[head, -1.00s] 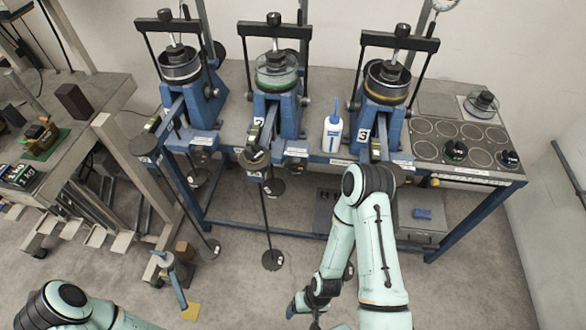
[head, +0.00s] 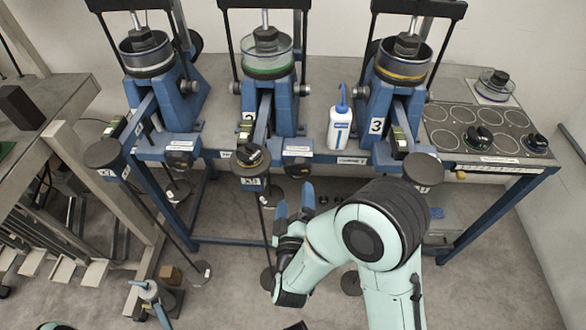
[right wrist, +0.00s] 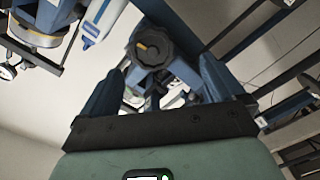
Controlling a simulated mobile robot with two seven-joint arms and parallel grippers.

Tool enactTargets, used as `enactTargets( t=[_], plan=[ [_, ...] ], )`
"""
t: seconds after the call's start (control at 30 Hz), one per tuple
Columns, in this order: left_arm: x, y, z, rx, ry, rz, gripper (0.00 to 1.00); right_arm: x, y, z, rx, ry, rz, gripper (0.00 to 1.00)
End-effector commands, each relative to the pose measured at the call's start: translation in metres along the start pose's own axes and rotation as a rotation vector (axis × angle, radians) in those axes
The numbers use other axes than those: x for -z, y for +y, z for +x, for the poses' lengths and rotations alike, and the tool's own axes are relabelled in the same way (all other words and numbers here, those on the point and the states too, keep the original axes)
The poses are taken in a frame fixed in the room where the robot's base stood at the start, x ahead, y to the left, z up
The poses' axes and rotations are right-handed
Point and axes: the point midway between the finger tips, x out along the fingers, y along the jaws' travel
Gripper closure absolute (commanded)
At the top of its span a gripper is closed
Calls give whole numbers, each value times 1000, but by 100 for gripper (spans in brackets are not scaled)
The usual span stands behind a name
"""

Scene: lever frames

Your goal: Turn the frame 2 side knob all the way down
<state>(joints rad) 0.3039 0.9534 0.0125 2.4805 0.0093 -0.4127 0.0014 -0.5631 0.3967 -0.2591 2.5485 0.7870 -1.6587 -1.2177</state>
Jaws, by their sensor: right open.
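Frame 2 (head: 279,110) is the middle blue lever frame, with a clear, green-ringed cup on top. A dark knob (head: 298,169) sits at the table's front edge, right of its lever. In the right wrist view, a black lobed knob (right wrist: 152,47) with a yellow mark shows ahead between the fingers; it appears to be this one. My right gripper (head: 294,202) is open and empty, its fingers pointing up towards the table edge just below the knob. It also shows in the right wrist view (right wrist: 160,72), with no visible contact. My left gripper is out of view.
A white bottle (head: 340,126) stands between frame 2 and frame 3 (head: 393,115). Frame 1 (head: 165,100) is on the left. A round pan (head: 240,181) with a dark piece hangs at frame 2's lever end, close left of my gripper. Hanging rods stand below.

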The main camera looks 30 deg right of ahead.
Motion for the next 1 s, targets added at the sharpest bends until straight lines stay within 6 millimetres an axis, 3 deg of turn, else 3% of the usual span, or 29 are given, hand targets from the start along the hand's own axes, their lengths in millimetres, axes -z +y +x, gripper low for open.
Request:
enactTargets(
  t=[0.27,0.8,0.83,1.0],
  plan=[
    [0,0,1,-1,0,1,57,3,10,15,-42,2,-20,4],
    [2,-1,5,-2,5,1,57,3,12,95,-40,4,-18,4],
    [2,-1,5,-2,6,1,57,4,12,97,-37,4,-19,7],
    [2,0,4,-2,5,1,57,4,11,94,-34,5,-19,63]
  ],
)
